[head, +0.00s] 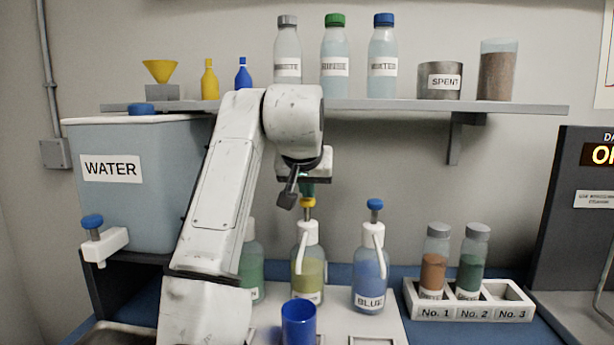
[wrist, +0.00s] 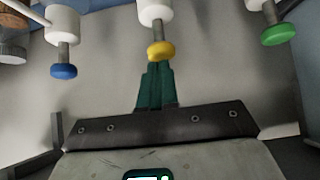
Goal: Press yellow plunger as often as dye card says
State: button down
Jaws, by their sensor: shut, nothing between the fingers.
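The yellow plunger (head: 308,203) tops a white pump head on a bottle of yellow-green liquid (head: 308,275); it also shows in the wrist view (wrist: 161,50). My gripper (head: 307,190) is shut and empty, its green fingertips just over the yellow cap. In the wrist view the closed fingers (wrist: 157,68) end right at the cap; I cannot tell whether they touch it. The blue plunger (head: 375,205) stands to the right in the head view, and the green plunger (wrist: 278,34) shows in the wrist view. I cannot make out a dye card.
A blue cup (head: 298,322) stands in front of the yellow bottle. A rack (head: 470,312) with two filled vials and an empty No. 3 slot is at right. A water tank (head: 140,205) is at left. The shelf (head: 400,104) above holds bottles and jars.

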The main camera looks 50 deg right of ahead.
aim_at(308, 205)
jog(key=shift+f, duration=0.2)
jog(key=shift+f, duration=1.45)
jog(key=shift+r+p, duration=0.1)
jog(key=shift+p, duration=0.2)
jog(key=w+d+r+p+v, duration=0.1)
jog(key=p+v, duration=0.4)
jog(key=v, duration=0.8)
jog(key=shift+w+d+r, duration=0.15)
jog(key=shift+d+r, duration=0.05)
jog(key=shift+r, duration=0.3)
